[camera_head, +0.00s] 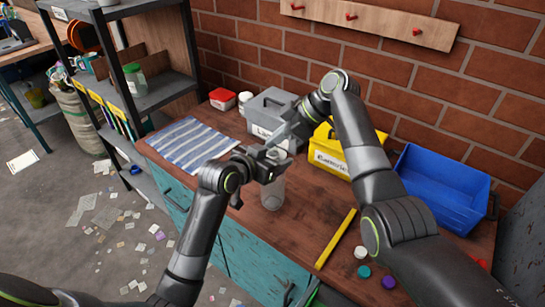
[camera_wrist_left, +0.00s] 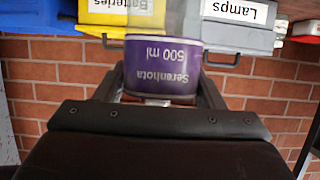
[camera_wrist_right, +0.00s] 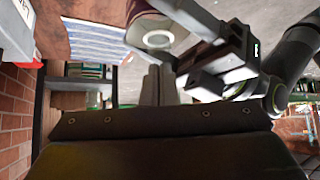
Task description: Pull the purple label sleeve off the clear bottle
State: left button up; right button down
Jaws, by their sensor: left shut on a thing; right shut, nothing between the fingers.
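The clear bottle (camera_head: 273,194) stands upright over the wooden bench, its lower part showing in the head view. My left gripper (camera_head: 268,166) is shut around its upper part. In the left wrist view the purple label sleeve (camera_wrist_left: 162,68), printed "Serenhota 500 ml", sits between the left fingers (camera_wrist_left: 160,88). The sleeve is mostly hidden in the head view. My right gripper (camera_head: 292,132) is shut and empty, just above and beside the bottle's top. In the right wrist view its closed fingers (camera_wrist_right: 158,88) are near the round bottle top (camera_wrist_right: 157,40); contact cannot be told.
A yellow bin (camera_head: 335,160), a grey bin (camera_head: 268,115) and a blue bin (camera_head: 440,190) stand along the back. A striped cloth (camera_head: 193,143) lies left. A yellow bar (camera_head: 336,239) and white, teal and purple caps (camera_head: 389,282) lie at front right. Shelving (camera_head: 145,98) stands left.

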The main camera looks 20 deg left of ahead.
jog(key=shift+r, duration=0.1)
notch_tip(320, 180, up, 9)
dwell(0.9)
dwell(0.4)
pick_arm(q)
notch_tip(320, 180, up, 11)
jog(key=p, duration=1.1)
jog(key=shift+f, duration=0.2)
pick_arm(e)
notch_tip(320, 180, up, 11)
pick_arm(q)
jog(key=shift+s, duration=0.1)
